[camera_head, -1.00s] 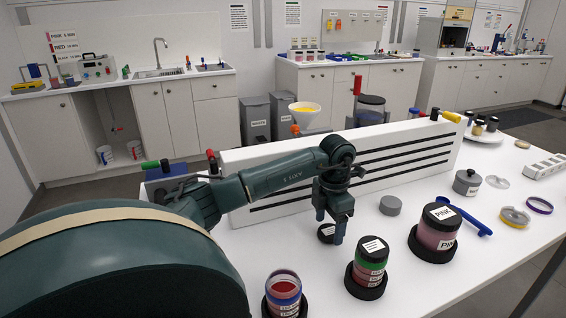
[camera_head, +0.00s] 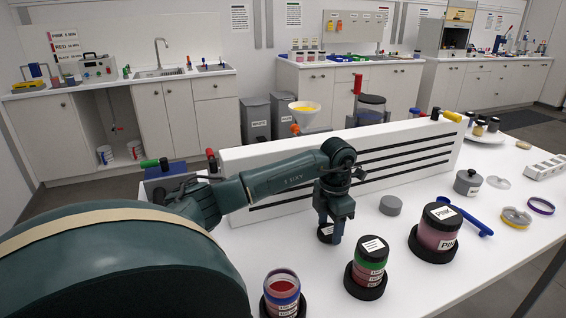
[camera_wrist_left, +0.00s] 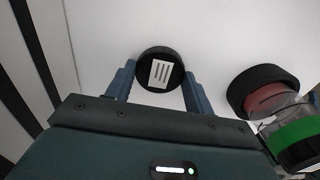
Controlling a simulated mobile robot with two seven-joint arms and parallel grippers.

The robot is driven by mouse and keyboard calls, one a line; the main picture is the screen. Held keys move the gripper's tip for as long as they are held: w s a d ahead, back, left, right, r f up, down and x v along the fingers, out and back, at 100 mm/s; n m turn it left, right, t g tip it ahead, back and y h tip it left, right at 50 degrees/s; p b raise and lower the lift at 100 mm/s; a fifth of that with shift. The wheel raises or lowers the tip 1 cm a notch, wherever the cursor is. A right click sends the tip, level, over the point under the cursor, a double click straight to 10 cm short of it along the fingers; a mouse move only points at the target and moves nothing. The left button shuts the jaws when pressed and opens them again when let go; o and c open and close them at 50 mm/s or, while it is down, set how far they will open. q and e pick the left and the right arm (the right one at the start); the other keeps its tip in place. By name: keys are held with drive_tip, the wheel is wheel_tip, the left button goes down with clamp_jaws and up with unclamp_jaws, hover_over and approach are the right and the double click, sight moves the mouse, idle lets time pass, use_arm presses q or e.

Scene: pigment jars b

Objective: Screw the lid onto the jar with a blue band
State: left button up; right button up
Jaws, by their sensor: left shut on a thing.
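The jar with a blue band (camera_head: 282,288) stands open at the bottom of the head view, in a black ring base, with red contents showing. A black lid (camera_head: 325,234) with a white striped label lies on the white table behind it. My left gripper (camera_head: 331,234) points down over this lid and is shut on it. In the left wrist view the lid (camera_wrist_left: 160,71) sits between the two fingers (camera_wrist_left: 158,88), label facing up. My right gripper is not in view.
A green-banded jar (camera_head: 370,265) with a lid stands close to the right of my gripper. A larger pink jar (camera_head: 437,232), a grey disc (camera_head: 390,205) and a blue tool (camera_head: 465,216) lie further right. A white slotted panel (camera_head: 400,145) stands behind my arm.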

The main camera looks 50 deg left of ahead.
sight(329, 231)
use_arm(q)
drive_tip(key=o, duration=0.5)
drive_tip(key=shift+c, duration=0.2)
drive_tip(key=c, duration=0.6)
drive_tip(key=shift+r, duration=0.1)
drive_tip(key=shift+c, duration=0.2)
drive_tip(key=shift+r+p, duration=1.9)
drive_tip(key=shift+r, duration=0.55)
drive_tip(key=shift+f, duration=0.1)
